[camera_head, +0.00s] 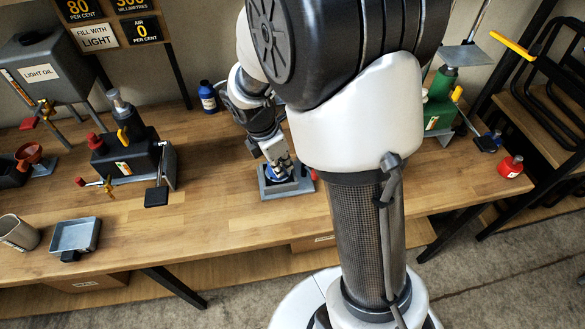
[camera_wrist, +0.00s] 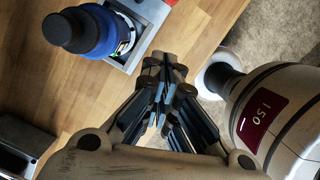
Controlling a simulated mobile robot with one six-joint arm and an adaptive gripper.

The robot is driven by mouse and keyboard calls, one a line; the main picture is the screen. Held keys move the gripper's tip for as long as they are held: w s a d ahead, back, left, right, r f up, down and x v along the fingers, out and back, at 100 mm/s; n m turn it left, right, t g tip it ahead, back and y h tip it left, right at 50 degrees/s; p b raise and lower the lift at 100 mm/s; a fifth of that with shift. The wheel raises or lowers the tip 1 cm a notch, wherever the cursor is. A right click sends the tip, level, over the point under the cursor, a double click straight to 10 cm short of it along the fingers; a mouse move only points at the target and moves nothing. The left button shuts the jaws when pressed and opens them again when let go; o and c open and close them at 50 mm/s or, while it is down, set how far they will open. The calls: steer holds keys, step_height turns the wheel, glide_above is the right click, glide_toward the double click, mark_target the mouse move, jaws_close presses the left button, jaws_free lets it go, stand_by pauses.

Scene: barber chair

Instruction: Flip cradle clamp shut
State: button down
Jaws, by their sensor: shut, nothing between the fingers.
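A grey cradle (camera_head: 267,193) sits on the wooden bench, largely hidden under my gripper in the head view. Its grey edge also shows at the top of the wrist view (camera_wrist: 155,10). A blue cylinder with a dark round end (camera_wrist: 88,32) is at the cradle in the wrist view. A small red part (camera_wrist: 143,2) shows at the top edge there; I cannot tell whether it is the clamp. My gripper (camera_head: 283,168) points down just over the cradle. In the wrist view its fingertips (camera_wrist: 167,72) are together and empty, beside the cradle's corner.
A black pump unit (camera_head: 128,150) stands left of the cradle, a blue bottle (camera_head: 208,97) behind it. A green jack (camera_head: 440,105) and a red bottle (camera_head: 511,167) are at the right. A grey tray (camera_head: 75,235) is front left.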

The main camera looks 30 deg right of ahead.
steer(key=d+f+b, duration=0.3)
steer(key=d+f, duration=0.3)
steer(key=f, duration=0.3)
steer(key=shift+w+b, duration=0.25)
steer(key=shift+b, duration=0.1)
steer(key=shift+d, duration=0.15)
